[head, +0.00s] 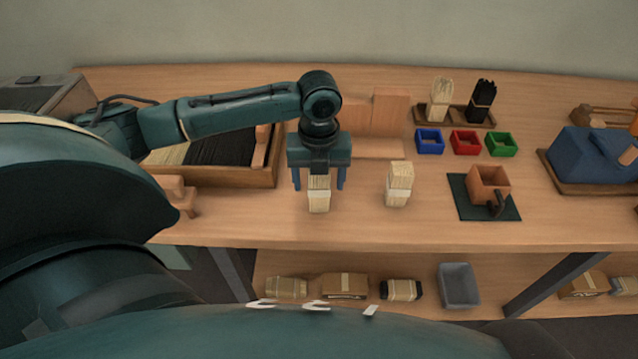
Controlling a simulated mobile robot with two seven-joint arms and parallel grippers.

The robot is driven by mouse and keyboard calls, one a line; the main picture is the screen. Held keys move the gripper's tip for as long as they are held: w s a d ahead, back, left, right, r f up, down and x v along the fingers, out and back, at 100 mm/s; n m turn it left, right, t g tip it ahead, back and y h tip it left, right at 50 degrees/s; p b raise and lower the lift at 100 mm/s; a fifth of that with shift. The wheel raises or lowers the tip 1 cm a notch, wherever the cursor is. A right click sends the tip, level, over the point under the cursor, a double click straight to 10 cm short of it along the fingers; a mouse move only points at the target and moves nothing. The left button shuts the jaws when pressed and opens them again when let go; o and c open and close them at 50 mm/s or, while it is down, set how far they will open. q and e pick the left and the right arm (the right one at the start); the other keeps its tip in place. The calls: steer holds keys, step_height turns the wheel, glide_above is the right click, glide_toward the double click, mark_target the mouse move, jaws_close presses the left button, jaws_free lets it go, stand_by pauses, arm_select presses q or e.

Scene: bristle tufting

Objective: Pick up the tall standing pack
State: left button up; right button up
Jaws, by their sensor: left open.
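Two pale bristle packs with a light band stand upright on the wooden bench. One pack (319,200) is below my left gripper (319,182), and the other pack (398,186) stands to its right, clear of the gripper. My left gripper points down and is open. Its two blue fingers show on either side of the first pack's upper part, with a gap at each side. The palm hides the area just above that pack's top. I cannot tell how far down the fingers reach along it. My right gripper is not in view.
A wooden tray (262,176) of pale and dark bristles lies left. Blue (430,141), red (466,142) and green (502,144) bins stand right, before two bristle bundles. An orange box (489,184) sits on a dark mat. Bare bench lies between the packs.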

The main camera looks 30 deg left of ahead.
arm_select(q)
steer(key=shift+c, duration=0.6)
steer(key=c, duration=1)
steer(key=shift+r, duration=0.1)
